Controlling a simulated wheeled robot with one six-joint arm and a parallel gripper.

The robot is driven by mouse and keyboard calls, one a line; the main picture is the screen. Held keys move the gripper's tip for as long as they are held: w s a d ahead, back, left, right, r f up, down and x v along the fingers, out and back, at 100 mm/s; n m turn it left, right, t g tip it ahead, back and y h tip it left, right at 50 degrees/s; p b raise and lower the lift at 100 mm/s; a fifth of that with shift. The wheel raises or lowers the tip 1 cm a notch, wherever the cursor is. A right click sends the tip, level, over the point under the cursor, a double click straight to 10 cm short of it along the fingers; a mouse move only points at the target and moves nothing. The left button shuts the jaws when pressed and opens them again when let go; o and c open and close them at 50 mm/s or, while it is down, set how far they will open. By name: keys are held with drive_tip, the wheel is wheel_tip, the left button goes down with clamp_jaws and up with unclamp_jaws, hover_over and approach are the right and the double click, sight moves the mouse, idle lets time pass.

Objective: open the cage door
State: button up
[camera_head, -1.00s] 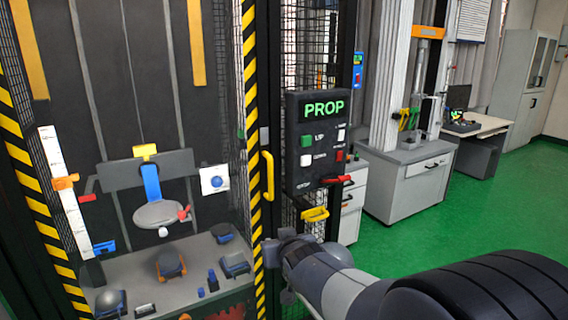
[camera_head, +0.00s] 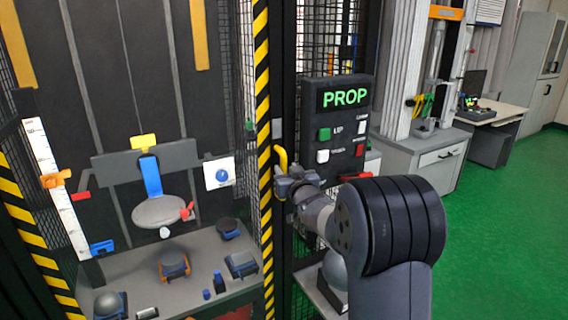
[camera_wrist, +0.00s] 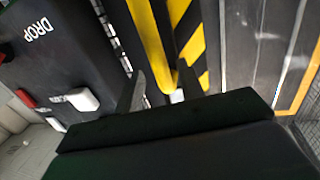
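The cage door's yellow handle (camera_head: 282,159) stands upright beside the black-and-yellow striped edge (camera_head: 263,130) of the cage. The cage front looks shut, though the door's outline is hard to make out. My gripper (camera_head: 281,184) is at the lower part of the handle and hides some of it. In the wrist view my gripper's two fingers (camera_wrist: 162,88) are apart, with yellow and striped surfaces beyond and between them. I cannot tell whether either finger touches the handle.
Inside the cage are a grey seat plate (camera_head: 159,210) and a white scale (camera_head: 56,188). Green floor (camera_head: 492,240) lies open at the right.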

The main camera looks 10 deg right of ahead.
sight(285, 167)
drive_tip(key=shift+w+a+p, duration=0.2)
drive_tip(key=shift+w+p, duration=0.1)
drive_tip(key=shift+w, duration=1.4)
clamp_jaws()
